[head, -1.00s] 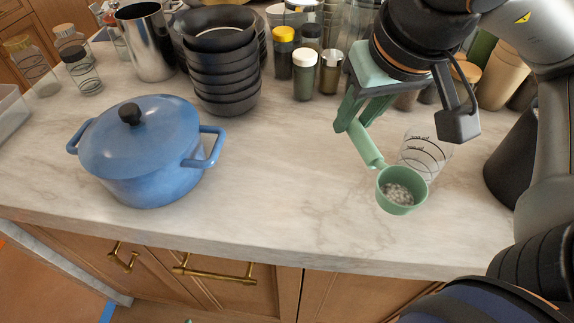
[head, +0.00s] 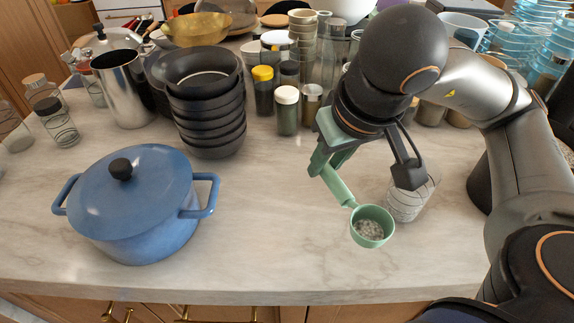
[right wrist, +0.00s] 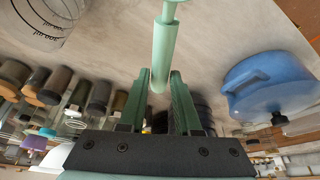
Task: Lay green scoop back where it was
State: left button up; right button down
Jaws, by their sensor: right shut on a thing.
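The green scoop (head: 372,227) is held above the marble counter, its cup holding a whitish granular substance. My right gripper (head: 324,163) is shut on the scoop's handle, which also shows in the right wrist view (right wrist: 163,55) between the two green fingers (right wrist: 160,95). The scoop's cup is mostly outside the right wrist view. A clear measuring cup with dark markings (head: 408,203) stands on the counter just right of the scoop and looks partly filled with whitish contents. It is partly hidden by my gripper. My left gripper is not in view.
A blue lidded pot (head: 135,215) stands at the left. A stack of black bowls (head: 208,115) is behind it. Jars, including a white-capped one (head: 287,112), line the back. The counter's front middle (head: 270,240) is clear.

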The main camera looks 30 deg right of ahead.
jog(key=shift+w+p, duration=0.2)
jog(key=shift+p, duration=0.15)
jog(key=w+p, duration=0.1)
jog(key=w+f, duration=0.1)
jog(key=shift+w+a+f+p, duration=0.1)
jog(key=shift+w+p, duration=0.2)
jog(key=shift+p, duration=0.1)
send_near(284, 183)
jog(key=shift+w+f, duration=0.4)
jog(key=shift+w, duration=0.25)
jog(key=shift+w+f, duration=0.2)
jog(key=shift+f, duration=0.05)
jog(key=x, duration=0.3)
jog(key=shift+s+f, duration=0.25)
jog(key=shift+f, duration=0.2)
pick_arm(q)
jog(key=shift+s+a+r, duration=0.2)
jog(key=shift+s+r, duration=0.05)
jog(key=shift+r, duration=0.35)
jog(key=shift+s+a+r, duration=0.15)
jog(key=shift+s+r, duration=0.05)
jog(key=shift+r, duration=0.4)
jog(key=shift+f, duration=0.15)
pick_arm(e)
jog(key=shift+f, duration=0.15)
pick_arm(q)
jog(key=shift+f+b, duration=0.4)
jog(key=shift+b, duration=0.1)
pick_arm(e)
jog(key=shift+f, duration=0.3)
